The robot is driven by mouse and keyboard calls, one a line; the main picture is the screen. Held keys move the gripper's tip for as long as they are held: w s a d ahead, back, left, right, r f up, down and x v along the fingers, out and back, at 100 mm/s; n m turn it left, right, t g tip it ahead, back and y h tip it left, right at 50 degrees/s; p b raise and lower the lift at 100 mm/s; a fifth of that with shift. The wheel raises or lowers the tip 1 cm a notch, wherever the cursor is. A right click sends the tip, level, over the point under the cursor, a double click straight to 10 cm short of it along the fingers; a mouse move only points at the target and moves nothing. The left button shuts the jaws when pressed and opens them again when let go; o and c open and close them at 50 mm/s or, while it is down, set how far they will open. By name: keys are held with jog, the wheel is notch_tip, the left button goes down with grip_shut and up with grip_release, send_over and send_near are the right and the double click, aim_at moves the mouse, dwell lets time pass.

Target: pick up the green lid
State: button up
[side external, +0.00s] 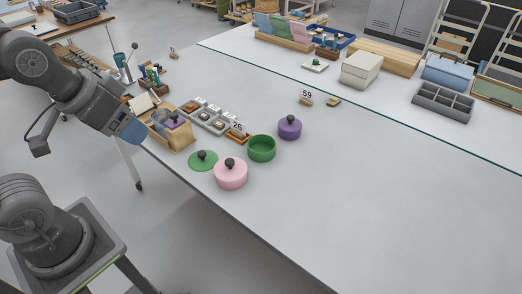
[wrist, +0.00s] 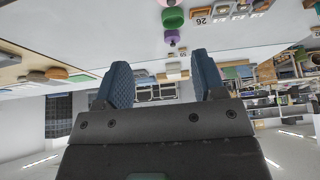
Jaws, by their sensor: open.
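The green lid (side external: 203,160) lies flat on the table near its front edge, with a dark knob on top. It is left of the lidded pink pot (side external: 230,174) and apart from the open green pot (side external: 262,148). My gripper (side external: 128,130) is up and to the left of the lid, with clear space between. In the wrist view my gripper (wrist: 160,85) is open and empty, its two blue fingers wide apart. That view is upside down; it shows the green pot (wrist: 172,19) near the top edge, but I cannot make out the green lid there.
A lidded purple pot (side external: 290,128) stands behind the green pot. A wooden box (side external: 178,138) and small trays (side external: 210,119) stand behind and left of the lid. Number tag 59 (side external: 306,96) is farther back. The table's right side is clear.

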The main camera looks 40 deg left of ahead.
jog(key=o, duration=0.6)
jog(key=n+g+y, duration=0.3)
jog(key=n+g, duration=0.1)
jog(key=n, duration=0.9)
send_over(202, 153)
jog(key=s+d, duration=0.2)
jog(key=d, duration=0.1)
notch_tip(202, 153, down, 22)
jog(key=r, duration=0.1)
jog(key=x, duration=1.4)
jog(key=shift+w+d+f, duration=0.1)
jog(key=shift+d+f, duration=0.05)
jog(key=shift+f, duration=0.2)
